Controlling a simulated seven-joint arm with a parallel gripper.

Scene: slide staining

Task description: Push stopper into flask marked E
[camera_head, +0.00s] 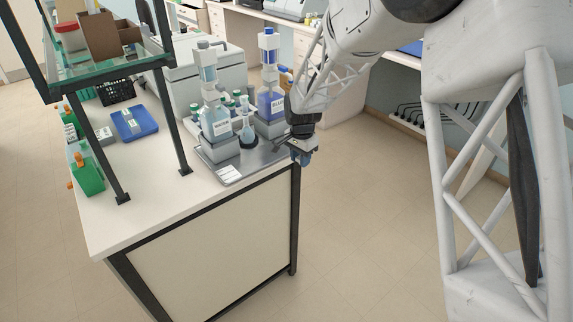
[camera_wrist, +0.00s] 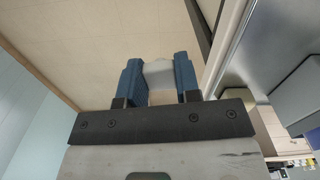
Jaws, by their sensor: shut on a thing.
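My gripper (camera_head: 303,157) is beside the right edge of the bench, over the floor, with its blue fingers pointing down. In the wrist view my gripper (camera_wrist: 157,68) is shut on a pale, whitish stopper (camera_wrist: 158,76) between the two blue fingers. A small clear flask (camera_head: 247,132) stands in a dark ring on the grey tray, left of my gripper and apart from it. I cannot read a letter E on it. In the head view the stopper cannot be made out.
Two labelled dispenser bottles, one pale (camera_head: 215,122) and one blue (camera_head: 271,103), stand on grey blocks around the flask. The metal tray (camera_head: 232,174) reaches near the bench edge. A glass-shelved rack with dark posts (camera_head: 175,120) stands left. Floor right of the bench is clear.

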